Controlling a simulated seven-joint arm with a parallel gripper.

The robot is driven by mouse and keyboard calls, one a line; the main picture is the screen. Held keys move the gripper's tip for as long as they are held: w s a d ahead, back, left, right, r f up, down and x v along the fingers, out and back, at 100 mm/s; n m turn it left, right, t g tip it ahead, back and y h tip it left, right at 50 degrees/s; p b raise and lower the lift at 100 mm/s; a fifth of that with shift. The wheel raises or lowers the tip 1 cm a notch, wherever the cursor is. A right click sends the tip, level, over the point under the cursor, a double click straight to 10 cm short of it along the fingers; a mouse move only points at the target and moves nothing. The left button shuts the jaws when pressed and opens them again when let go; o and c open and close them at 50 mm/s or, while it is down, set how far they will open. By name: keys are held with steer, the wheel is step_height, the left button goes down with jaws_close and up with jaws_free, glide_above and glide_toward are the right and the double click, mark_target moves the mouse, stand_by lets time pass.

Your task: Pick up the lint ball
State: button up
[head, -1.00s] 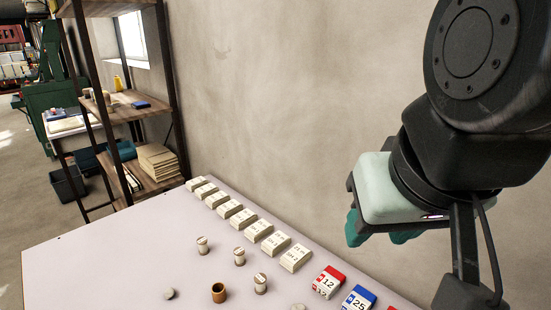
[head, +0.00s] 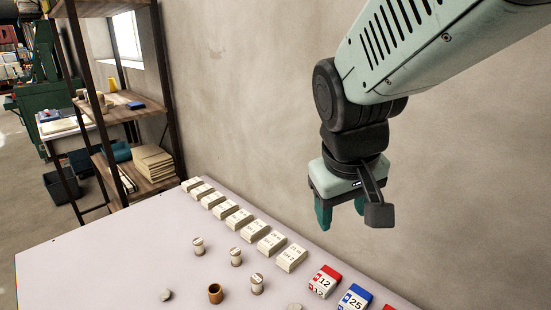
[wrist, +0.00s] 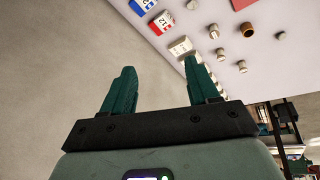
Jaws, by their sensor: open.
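A small grey lump (head: 166,295), perhaps the lint ball, lies on the pale table at the lower left of the head view. It seems to show at the upper right of the wrist view (wrist: 281,35). Another greyish piece (head: 295,307) is cut off by the bottom edge of the head view, so I cannot tell which is the lint ball. My gripper (head: 341,215) is open and empty, its green fingers pointing down, above and behind the table's far edge near the wall. In the wrist view, nothing lies between the fingers (wrist: 159,70).
A brown cup (head: 215,293) and several small pale cylinders (head: 236,257) stand on the table (head: 110,255). A row of white label blocks (head: 239,219) runs along the back edge, with red (head: 325,281) and blue (head: 356,299) blocks at right. The table's left part is clear.

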steer(key=w+a+f+n+g, duration=0.1)
steer(key=w+f+n, duration=0.1)
steer(key=w+f, duration=0.35)
steer(key=w+a+f+n+g, duration=0.1)
steer(key=w+f, duration=0.1)
steer(key=f, duration=0.6)
steer(key=n+g+y, duration=0.1)
steer(key=n+g, duration=0.1)
steer(key=n, duration=0.1)
glide_above(294, 307)
steer(key=f, duration=1.8)
steer(key=shift+w+a, duration=0.15)
steer(key=shift+w, duration=0.2)
steer(key=f, duration=0.3)
steer(key=s+f, duration=0.1)
steer(key=f, duration=0.1)
steer(key=shift+f, duration=0.25)
steer(key=shift+w+d+f, duration=0.1)
steer(key=shift+d+f, duration=0.1)
steer(key=shift+f, duration=0.25)
jaws_close()
